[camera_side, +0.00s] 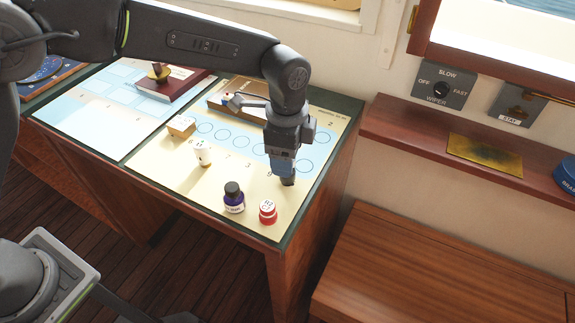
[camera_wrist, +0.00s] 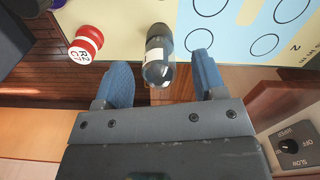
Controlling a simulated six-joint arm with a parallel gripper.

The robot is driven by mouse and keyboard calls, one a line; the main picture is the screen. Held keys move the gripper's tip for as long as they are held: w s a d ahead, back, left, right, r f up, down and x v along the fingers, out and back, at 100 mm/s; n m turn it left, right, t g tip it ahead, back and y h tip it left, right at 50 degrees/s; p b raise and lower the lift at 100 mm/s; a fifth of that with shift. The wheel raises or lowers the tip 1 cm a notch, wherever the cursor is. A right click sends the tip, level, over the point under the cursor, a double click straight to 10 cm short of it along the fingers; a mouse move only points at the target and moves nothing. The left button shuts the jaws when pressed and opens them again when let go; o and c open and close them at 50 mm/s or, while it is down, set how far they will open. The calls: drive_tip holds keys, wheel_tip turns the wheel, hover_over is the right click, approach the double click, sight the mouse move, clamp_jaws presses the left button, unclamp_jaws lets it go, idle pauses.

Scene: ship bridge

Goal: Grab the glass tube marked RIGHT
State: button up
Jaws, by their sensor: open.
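In the wrist view a small glass tube (camera_wrist: 158,62) with a dark cap and a white label lies between the two fingers of my gripper (camera_wrist: 160,75). Its label writing is not readable here. The blue fingers are open, with gaps visible on both sides of the tube. In the side view my gripper (camera_side: 284,170) points down at the right part of the chart table; a small dark end (camera_side: 288,182) shows just beneath it, and the rest of the tube is hidden by the fingers.
A red-and-white round piece (camera_side: 268,211) and a dark-capped bottle with a purple label (camera_side: 233,203) stand near the table's front edge. The table (camera_side: 345,110) ends close by on the right.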

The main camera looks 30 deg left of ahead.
drive_tip(key=shift+f, duration=1.25)
drive_tip(key=shift+c, duration=0.5)
drive_tip(key=c, duration=0.9)
